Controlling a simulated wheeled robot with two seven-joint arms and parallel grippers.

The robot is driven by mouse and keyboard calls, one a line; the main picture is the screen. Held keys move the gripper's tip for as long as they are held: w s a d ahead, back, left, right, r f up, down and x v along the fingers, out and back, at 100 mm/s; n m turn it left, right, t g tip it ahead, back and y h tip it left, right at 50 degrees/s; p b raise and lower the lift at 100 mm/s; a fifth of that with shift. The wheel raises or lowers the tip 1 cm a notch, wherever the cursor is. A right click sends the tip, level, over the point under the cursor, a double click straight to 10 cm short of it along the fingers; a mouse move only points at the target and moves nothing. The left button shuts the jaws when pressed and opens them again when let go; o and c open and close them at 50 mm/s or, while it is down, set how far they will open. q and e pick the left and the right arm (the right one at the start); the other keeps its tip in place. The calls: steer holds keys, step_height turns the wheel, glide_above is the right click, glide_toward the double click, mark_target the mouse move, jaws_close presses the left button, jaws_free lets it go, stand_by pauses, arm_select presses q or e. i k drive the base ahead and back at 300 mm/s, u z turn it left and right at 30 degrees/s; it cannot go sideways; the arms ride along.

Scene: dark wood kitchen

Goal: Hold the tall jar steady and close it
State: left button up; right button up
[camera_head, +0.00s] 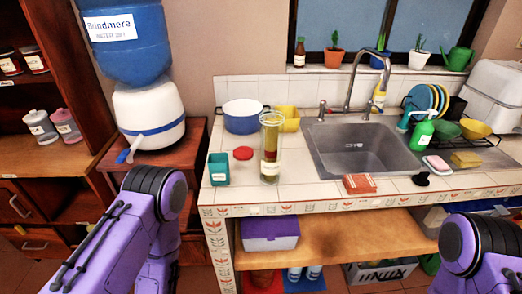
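The tall jar (270,150) is a clear cylinder with yellowish and dark red contents and a pale label near its base. It stands upright on the tiled counter, left of the sink, and no lid shows on its top. A red round disc (243,153), which looks like a lid, lies flat on the counter just left of the jar. My purple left arm comes in at the lower left and my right arm at the lower right. Neither gripper shows, and nothing of mine touches the jar.
The tiled counter edge (300,207) runs in front.

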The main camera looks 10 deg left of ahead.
mark_target(272, 132)
steer(key=u, duration=1.25)
steer(key=k, duration=0.95)
steer(key=z, duration=1.2)
steer(key=i, duration=0.5)
steer(key=u, duration=0.05)
